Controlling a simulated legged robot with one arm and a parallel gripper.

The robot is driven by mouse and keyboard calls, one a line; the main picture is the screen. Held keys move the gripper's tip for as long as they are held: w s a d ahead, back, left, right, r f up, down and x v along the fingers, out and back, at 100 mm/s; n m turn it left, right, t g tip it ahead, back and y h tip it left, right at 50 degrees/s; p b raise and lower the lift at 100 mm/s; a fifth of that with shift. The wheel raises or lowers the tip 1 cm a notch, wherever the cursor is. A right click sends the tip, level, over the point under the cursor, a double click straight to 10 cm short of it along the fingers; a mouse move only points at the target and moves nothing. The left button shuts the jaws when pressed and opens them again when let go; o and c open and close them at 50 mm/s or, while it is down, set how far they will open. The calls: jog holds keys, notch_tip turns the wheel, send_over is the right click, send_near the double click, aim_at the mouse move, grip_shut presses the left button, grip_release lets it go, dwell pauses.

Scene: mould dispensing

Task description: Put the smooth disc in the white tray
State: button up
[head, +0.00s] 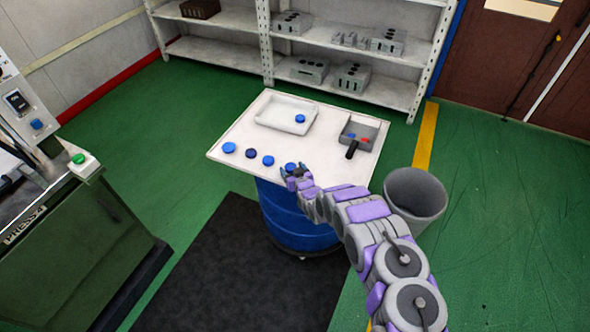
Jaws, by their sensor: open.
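The white tray (262,112) lies at the back of the white tabletop, with one blue disc (300,118) inside at its right. Several blue discs lie in a row along the front left of the tabletop: a far-left disc (229,147), a darker disc (251,153), another blue disc (268,160), and a disc (290,166) at the right end. My gripper (290,172) is open at the right-end disc and partly hides it; I cannot tell whether it touches. The discs are too small to tell which is smooth.
A grey dustpan-like tray (375,122) with a black handle and small red and blue bits lies at the tabletop's right. The tabletop stands on a blue drum (295,220). A grey bin (415,190) stands right; a green press (70,240) stands left.

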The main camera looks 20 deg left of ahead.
jog(key=shift+f, duration=0.1)
jog(key=p+v, duration=0.4)
jog(key=v, duration=1.3)
jog(key=shift+d, duration=0.3)
